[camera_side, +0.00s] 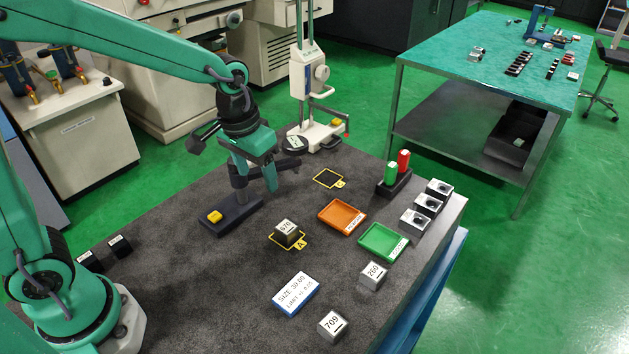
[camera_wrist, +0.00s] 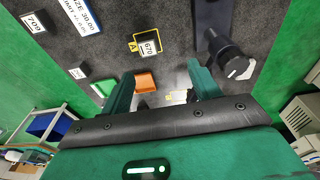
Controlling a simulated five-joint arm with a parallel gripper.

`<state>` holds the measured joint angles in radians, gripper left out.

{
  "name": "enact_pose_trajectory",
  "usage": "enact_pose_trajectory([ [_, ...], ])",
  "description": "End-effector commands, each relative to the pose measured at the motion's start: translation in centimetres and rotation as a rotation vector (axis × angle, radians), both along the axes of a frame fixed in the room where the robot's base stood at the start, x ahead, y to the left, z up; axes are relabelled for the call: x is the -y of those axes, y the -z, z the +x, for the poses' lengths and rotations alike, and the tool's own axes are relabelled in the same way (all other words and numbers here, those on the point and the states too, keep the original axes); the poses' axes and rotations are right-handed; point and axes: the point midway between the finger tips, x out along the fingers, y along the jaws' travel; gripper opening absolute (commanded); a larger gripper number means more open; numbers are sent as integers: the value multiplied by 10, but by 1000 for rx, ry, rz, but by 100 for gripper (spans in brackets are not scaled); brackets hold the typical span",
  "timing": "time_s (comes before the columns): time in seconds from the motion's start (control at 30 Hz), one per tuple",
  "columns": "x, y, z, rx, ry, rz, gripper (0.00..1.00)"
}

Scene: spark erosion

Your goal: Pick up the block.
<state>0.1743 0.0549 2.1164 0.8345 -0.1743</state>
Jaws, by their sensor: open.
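A dark block labelled 670 (camera_side: 287,229) sits on the yellow-outlined square marked A (camera_side: 300,245) on the dark worktop. It also shows near the top middle of the wrist view (camera_wrist: 150,45). Two lighter grey blocks stand nearer the front, one labelled 260 (camera_side: 373,274) and one labelled 709 (camera_side: 333,324). My gripper (camera_side: 257,187) is above the worktop, behind and left of block 670, apart from it. In the wrist view its two fingers (camera_wrist: 162,87) are spread, with no block between them.
A dark stand (camera_side: 230,214) with a yellow piece is left of block 670, close to my gripper. Orange (camera_side: 342,216) and green (camera_side: 383,242) trays lie to the right. A size sign (camera_side: 296,292) lies in front. A white gauge stand (camera_side: 318,135) is behind.

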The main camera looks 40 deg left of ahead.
Motion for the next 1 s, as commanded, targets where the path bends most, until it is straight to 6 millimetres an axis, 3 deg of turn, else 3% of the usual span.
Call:
enact_pose_trajectory([
  [0.4, 30, 68, 32, -119, 1, 20, 62],
  [1.0, 35, 96, 36, -136, 0, 24, 62],
])
